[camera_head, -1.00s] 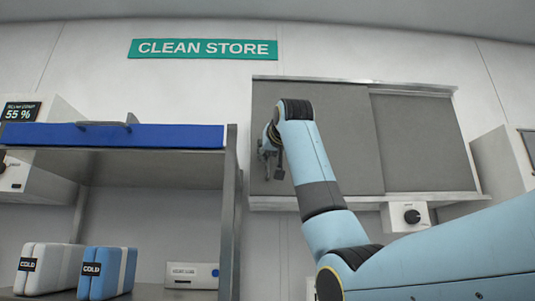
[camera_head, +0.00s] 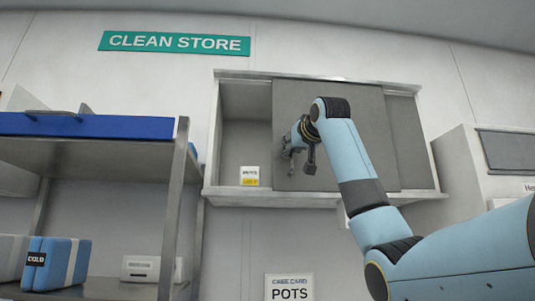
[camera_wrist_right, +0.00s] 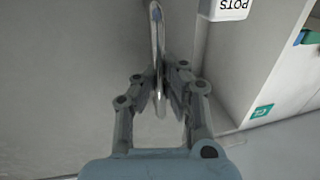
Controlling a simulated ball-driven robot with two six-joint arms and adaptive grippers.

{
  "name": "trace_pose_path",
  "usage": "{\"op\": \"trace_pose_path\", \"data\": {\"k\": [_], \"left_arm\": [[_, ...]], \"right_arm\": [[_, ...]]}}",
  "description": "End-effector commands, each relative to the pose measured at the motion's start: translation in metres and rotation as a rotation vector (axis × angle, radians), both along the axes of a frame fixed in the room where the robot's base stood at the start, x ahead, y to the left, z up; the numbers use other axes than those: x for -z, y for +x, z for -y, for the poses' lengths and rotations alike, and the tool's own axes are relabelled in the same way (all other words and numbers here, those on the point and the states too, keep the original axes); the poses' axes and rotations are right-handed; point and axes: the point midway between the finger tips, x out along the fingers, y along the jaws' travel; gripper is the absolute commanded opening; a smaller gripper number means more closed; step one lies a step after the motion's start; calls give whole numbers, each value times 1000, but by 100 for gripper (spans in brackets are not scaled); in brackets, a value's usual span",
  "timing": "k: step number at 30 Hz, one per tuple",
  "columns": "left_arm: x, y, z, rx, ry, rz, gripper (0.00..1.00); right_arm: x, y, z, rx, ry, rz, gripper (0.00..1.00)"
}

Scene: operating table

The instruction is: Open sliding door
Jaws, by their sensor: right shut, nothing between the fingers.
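The wall cabinet (camera_head: 240,201) has a grey sliding door (camera_head: 297,98) standing part-way right, overlapping a second grey panel (camera_head: 404,125). The cabinet's left part is open, and a small white box with a yellow label (camera_head: 250,176) stands in it. My right gripper (camera_head: 299,162) is in front of the door near its left edge. In the right wrist view its fingers (camera_wrist_right: 167,98) are shut and lie alongside a shiny bar handle (camera_wrist_right: 157,45) with no visible grip on it. My left gripper is out of view.
A metal shelf with a blue top (camera_head: 90,126) stands at the left, with a blue and white COLD pack (camera_head: 55,262) below. A POTS card (camera_head: 289,287) hangs under the cabinet. A white unit (camera_head: 470,165) stands at the right.

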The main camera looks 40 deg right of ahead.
Motion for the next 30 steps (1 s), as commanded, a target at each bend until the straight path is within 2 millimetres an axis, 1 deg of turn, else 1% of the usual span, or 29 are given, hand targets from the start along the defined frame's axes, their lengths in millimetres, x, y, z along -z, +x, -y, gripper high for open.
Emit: {"op": "trace_pose_path", "data": {"k": [1,4,6,10,14,18,26,30], "left_arm": [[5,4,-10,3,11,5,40],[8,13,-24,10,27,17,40],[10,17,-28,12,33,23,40],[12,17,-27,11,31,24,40],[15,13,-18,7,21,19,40],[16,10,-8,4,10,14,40],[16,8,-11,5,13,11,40],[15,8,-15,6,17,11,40]], "right_arm": [[5,-8,14,8,-1,-8,0],[5,-19,33,6,-1,-9,0],[5,-26,43,5,-1,-10,0],[4,-34,57,3,1,-10,0],[4,-38,64,2,1,-10,0],[4,-39,66,0,2,-11,0],[4,-39,66,0,2,-12,0],[3,-39,66,0,2,-10,17]]}}
